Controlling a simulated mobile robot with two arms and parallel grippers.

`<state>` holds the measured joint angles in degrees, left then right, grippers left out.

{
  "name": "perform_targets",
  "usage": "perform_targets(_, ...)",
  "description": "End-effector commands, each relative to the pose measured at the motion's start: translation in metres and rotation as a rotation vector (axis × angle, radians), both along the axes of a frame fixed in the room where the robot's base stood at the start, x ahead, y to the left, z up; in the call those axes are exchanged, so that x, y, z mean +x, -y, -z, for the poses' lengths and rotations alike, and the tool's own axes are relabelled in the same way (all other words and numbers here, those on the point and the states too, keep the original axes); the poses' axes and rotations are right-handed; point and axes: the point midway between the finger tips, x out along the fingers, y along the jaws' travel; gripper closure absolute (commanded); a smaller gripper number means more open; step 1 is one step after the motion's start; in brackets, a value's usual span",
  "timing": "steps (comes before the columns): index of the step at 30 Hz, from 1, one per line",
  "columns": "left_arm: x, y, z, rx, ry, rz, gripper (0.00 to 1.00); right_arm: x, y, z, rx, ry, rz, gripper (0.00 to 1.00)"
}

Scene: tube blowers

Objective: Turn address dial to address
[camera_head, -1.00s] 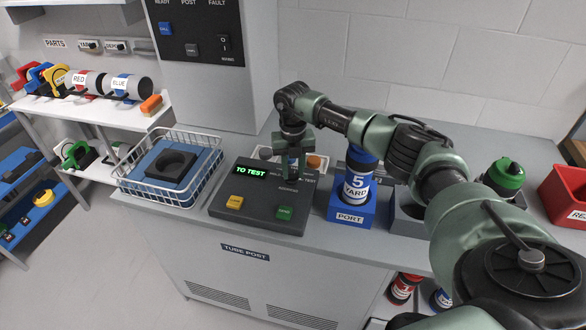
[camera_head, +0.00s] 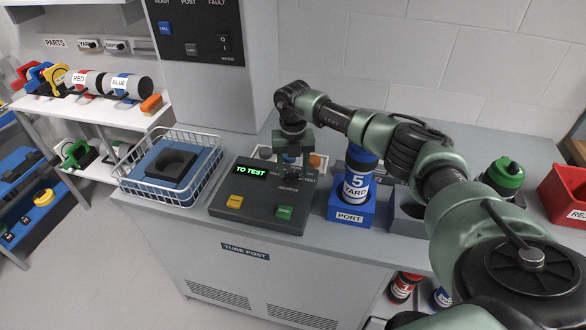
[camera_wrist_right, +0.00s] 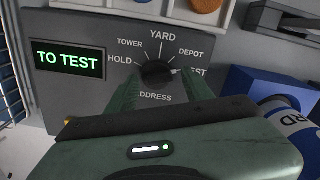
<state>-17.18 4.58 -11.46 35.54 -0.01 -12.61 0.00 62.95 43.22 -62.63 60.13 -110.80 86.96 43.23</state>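The address dial (camera_wrist_right: 157,71) is a round black knob on the dark grey control panel (camera_wrist_right: 75,25). Labels HOLD, TOWER, YARD, DEPOT and TEST ring it in the right wrist view. The green display (camera_wrist_right: 67,62) reads TO TEST. The dial also shows in the head view (camera_head: 291,175). My right gripper (camera_head: 294,163) points down over the dial. Its fingers (camera_wrist_right: 158,88) are spread wider than the knob, with a gap on each side. My left gripper is out of view.
A yellow button (camera_head: 235,202) and a green button (camera_head: 284,212) sit at the panel's front. A blue port block (camera_head: 349,215) with a YARD carrier (camera_head: 357,186) stands close on the right. A white wire basket (camera_head: 190,200) stands left. The wall rises behind.

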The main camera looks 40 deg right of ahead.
Motion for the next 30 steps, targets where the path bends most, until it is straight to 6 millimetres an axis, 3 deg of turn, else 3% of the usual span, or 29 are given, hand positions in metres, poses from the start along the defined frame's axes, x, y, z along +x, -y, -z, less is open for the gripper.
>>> perform_targets(5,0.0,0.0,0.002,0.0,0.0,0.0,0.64,0.0,0.0,-0.005,0.001,0.001,-0.002,0.49)
perform_targets(18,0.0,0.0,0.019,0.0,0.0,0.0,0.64,0.001,0.0,-0.07,0.001,0.003,0.001,0.49)
perform_targets(30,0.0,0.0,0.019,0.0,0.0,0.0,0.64,0.0,0.0,-0.078,0.0,0.0,0.0,0.49)
